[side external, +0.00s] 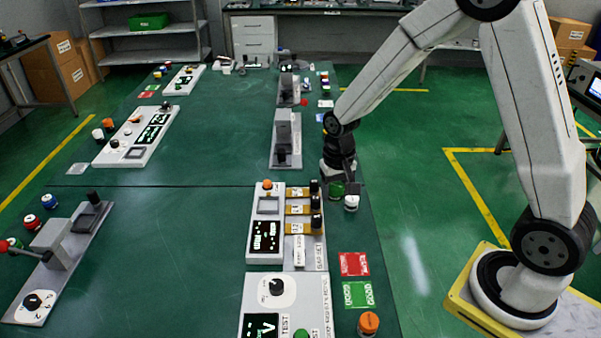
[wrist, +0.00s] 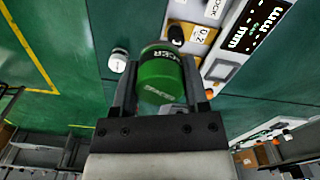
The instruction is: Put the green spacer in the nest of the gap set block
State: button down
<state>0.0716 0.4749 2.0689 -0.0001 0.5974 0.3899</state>
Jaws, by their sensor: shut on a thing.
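My gripper (side external: 342,184) is shut on the green spacer (side external: 336,189), holding it at the right edge of the green bench. In the wrist view the green spacer (wrist: 160,78) sits between both fingers (wrist: 156,90), its lettering tilted. The gap set block (side external: 265,225) lies left of my gripper. It has a dark display, a square recess (side external: 268,205) that looks like the nest, and a row of orange tabs with black knobs on its right. The block (wrist: 240,40) also shows at upper right in the wrist view.
A white spacer (side external: 351,202) stands close to the right of the green one. Red (side external: 354,264) and green (side external: 358,294) cards and an orange-topped piece (side external: 368,322) lie near the bench's right edge. A test panel (side external: 285,305) is in front.

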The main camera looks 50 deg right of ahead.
jog(key=a+n, duration=0.1)
jog(key=a+r+n, duration=0.1)
jog(key=n, duration=0.1)
jog(key=r+n, duration=0.1)
jog(key=n, duration=0.1)
jog(key=shift+w+a+r, duration=0.1)
jog(key=shift+w+a, duration=0.2)
jog(key=shift+a, duration=0.1)
jog(key=a+f+n, duration=0.2)
jog(key=a+n, duration=0.7)
jog(key=a, duration=1)
jog(key=s+a+f+n, duration=0.1)
jog(key=s+a+n, duration=0.3)
jog(key=a, duration=0.5)
jog(key=s+a+f+n, duration=0.1)
jog(key=s+a+n, duration=0.4)
jog(key=a, duration=0.4)
jog(key=shift+s+a, duration=0.15)
jog(key=shift+s, duration=0.15)
jog(key=shift+f, duration=0.1)
jog(key=shift+w+a+f, duration=2.25)
jog(key=shift+w+f, duration=0.05)
jog(key=shift+w, duration=0.2)
jog(key=shift+w+a+f, duration=2.25)
jog(key=shift+w, duration=0.2)
